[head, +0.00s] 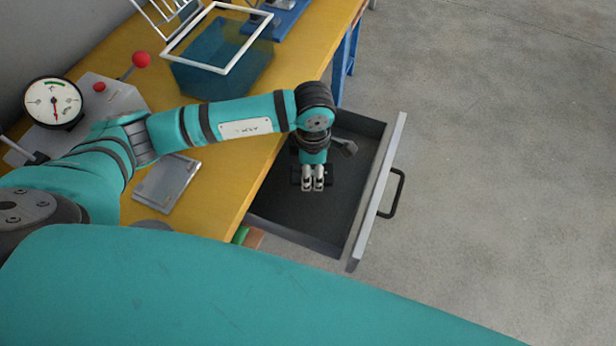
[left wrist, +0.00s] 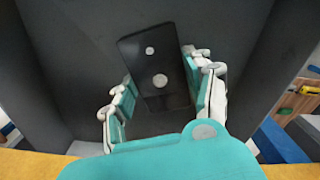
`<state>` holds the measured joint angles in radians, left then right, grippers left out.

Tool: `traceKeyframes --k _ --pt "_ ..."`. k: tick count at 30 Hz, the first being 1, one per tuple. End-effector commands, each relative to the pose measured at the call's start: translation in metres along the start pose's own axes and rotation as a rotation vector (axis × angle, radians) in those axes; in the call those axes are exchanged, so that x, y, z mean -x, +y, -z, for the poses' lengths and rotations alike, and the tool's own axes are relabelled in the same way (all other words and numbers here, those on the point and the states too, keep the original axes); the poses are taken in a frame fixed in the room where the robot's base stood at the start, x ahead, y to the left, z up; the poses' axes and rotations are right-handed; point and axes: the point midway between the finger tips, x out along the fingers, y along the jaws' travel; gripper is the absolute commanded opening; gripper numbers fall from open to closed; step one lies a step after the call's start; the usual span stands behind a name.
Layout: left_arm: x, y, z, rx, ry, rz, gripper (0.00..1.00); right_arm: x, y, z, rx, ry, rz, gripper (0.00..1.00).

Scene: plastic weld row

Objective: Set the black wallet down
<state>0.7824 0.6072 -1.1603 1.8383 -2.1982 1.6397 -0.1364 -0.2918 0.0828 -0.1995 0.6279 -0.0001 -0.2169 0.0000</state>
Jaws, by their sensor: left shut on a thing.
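The black wallet (left wrist: 163,52) is a dark flat piece with two round silver studs, seen between the fingers in the left wrist view. My left gripper (head: 313,184) points down into the open drawer (head: 381,190) and is shut on the wallet. In the head view the wallet is mostly hidden by the gripper and blends with the dark drawer floor. I cannot tell whether it touches the floor. My right gripper is not in view.
The yellow workbench (head: 225,190) carries a gauge (head: 53,102), a grey plate (head: 167,184) and a blue bin with a white frame (head: 218,66). The drawer front has a black handle (head: 396,193). The drawer floor around the gripper looks largely bare.

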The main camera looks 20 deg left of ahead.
Motion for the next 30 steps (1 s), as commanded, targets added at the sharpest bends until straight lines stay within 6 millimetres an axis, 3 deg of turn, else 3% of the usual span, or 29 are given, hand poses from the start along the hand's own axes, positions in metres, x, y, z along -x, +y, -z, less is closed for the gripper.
traceKeyframes --k 13,24,25,30 --pt "-0.049 -0.001 0.0 -0.001 0.0 0.003 0.15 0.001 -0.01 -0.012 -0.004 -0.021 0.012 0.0" --pt "-0.056 0.0 0.0 -0.002 -0.001 0.0 0.15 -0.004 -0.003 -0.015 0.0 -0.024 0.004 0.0" --pt "-0.056 0.0 0.0 -0.002 -0.001 0.0 0.53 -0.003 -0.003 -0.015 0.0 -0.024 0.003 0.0" --pt "-0.054 0.0 0.0 -0.002 -0.001 0.0 0.75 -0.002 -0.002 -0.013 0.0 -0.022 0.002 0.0"
